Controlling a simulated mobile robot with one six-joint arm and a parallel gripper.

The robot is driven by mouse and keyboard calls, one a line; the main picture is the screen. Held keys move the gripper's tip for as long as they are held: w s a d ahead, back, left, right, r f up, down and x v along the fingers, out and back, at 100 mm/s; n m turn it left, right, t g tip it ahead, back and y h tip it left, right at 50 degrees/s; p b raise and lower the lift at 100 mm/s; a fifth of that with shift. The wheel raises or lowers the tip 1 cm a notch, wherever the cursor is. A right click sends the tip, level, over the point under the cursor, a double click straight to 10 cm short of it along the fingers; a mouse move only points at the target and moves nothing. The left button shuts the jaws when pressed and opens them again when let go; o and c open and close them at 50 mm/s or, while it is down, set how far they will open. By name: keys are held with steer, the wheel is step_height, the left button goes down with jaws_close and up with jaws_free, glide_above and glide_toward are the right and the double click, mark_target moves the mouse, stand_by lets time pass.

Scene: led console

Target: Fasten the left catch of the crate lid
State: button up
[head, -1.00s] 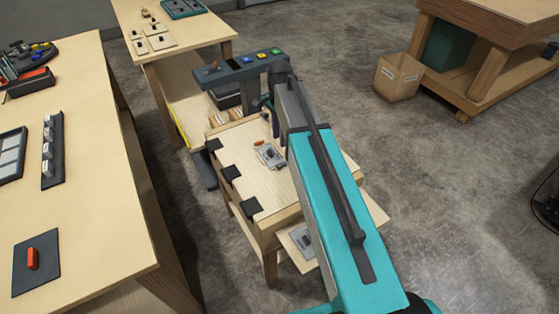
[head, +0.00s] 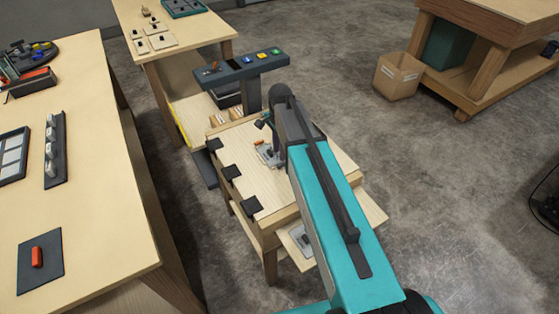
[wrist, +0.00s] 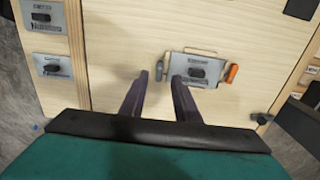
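A pale wooden box-like bench top (head: 262,195) stands in the middle of the head view, with black hinge-like pieces (head: 231,172) along its left edge. On it is a metal plate (head: 266,154) with an orange piece beside it. The wrist view shows this plate (wrist: 193,76) with a black knob, wire loops and an orange tab (wrist: 232,73). I cannot tell which part is the left catch. My gripper (wrist: 160,76) is open and empty, its fingertips just left of the plate. In the head view my arm partly hides the gripper and the plate.
Two plates with black knobs (wrist: 41,16) (wrist: 52,65) sit at the left in the wrist view. A dark post with coloured buttons (head: 248,66) stands behind the bench. A long table (head: 100,220) is at left, a cardboard box (head: 397,75) on the floor at right.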

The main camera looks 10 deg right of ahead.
mark_target(280, 165)
steer(key=shift+f+p, duration=0.65)
steer(key=shift+f, duration=2.6)
steer(key=shift+c, duration=0.2)
jaws_close()
steer(key=shift+a, duration=0.15)
